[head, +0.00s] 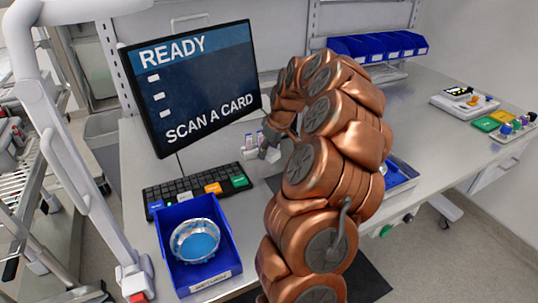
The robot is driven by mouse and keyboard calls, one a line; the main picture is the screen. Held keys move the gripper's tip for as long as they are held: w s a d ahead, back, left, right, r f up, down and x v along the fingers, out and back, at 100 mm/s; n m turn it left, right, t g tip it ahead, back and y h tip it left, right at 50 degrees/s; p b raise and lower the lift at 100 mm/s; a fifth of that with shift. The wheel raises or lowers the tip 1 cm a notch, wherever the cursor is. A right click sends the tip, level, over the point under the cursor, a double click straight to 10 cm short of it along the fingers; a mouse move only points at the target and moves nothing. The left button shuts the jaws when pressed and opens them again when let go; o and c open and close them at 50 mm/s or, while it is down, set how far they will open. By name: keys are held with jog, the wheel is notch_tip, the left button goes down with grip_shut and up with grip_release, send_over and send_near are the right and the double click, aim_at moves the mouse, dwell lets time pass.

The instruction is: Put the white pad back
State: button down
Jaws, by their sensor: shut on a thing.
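My copper-coloured arm reaches up the middle of the head view and bends left at the top. My gripper (264,148) is small and dark there, in front of the monitor's lower right corner, with its fingers pointing down. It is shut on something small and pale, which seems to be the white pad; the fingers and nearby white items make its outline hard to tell. Small white items with blue and red marks (249,141) show just left of the fingers. I cannot tell whether they touch the gripper.
A monitor (195,85) reads "READY" and "SCAN A CARD". A keyboard (190,192) lies below it. A blue bin (222,277) at the front holds a clear-rimmed round dish (195,241). A blue tray (402,177) lies right of my arm. Blue bins (378,46) line the back.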

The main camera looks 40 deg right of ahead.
aim_at(269, 157)
jog(key=shift+w+d+f, duration=0.1)
jog(key=shift+d+f, duration=0.05)
jog(key=shift+d, duration=0.05)
notch_tip(269, 157, down, 3)
jog(key=shift+a+f+p, duration=0.1)
jog(key=shift+p, duration=0.85)
jog(key=shift+f, duration=0.1)
jog(key=shift+f, duration=0.15)
jog(key=c, duration=0.6)
grip_release()
jog(key=shift+o, duration=0.2)
